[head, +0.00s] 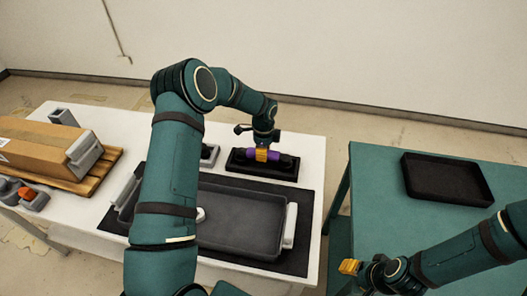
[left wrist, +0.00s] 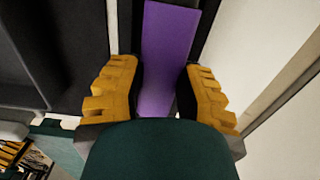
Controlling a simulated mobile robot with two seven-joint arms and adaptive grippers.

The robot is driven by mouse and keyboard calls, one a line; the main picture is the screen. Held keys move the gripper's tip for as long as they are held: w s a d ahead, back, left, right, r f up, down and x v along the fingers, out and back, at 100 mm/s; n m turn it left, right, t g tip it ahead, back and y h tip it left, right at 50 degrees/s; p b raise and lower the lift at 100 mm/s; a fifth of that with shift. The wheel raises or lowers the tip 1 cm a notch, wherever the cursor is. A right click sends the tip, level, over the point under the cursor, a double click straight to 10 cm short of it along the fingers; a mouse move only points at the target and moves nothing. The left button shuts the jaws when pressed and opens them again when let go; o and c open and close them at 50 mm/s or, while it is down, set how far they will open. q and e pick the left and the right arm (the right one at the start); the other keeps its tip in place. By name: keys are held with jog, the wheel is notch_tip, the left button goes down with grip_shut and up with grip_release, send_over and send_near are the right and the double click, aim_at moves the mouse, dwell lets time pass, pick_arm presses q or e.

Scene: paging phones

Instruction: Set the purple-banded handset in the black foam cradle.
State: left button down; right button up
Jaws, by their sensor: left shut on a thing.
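The purple-banded handset (head: 286,160) is dark, with a purple band around its middle. It lies lengthwise over the black foam cradle (head: 262,174) at the back right of the white table. From these views I cannot tell whether it rests fully in the cradle. My left gripper (head: 262,154) points down and is shut on the band. In the left wrist view the purple band (left wrist: 166,50) runs between the yellow fingers. My right gripper (head: 350,267) is at the green table's left edge, away from the handset; its finger gap is not clear.
A grey tray (head: 240,222) sits on a black mat in front of the cradle, partly hidden by my left arm. A cardboard box (head: 40,150) lies on a wooden pallet at left. A black tray (head: 447,195) is on the green table (head: 385,220). A gap separates the tables.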

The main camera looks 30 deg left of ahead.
pick_arm(q)
jog(key=shift+f, duration=0.4)
jog(key=c, duration=1)
grip_release()
jog(key=shift+o, duration=0.2)
jog(key=shift+r, duration=0.1)
notch_tip(320, 180, up, 11)
jog(key=p, duration=0.5)
jog(key=shift+p, duration=0.3)
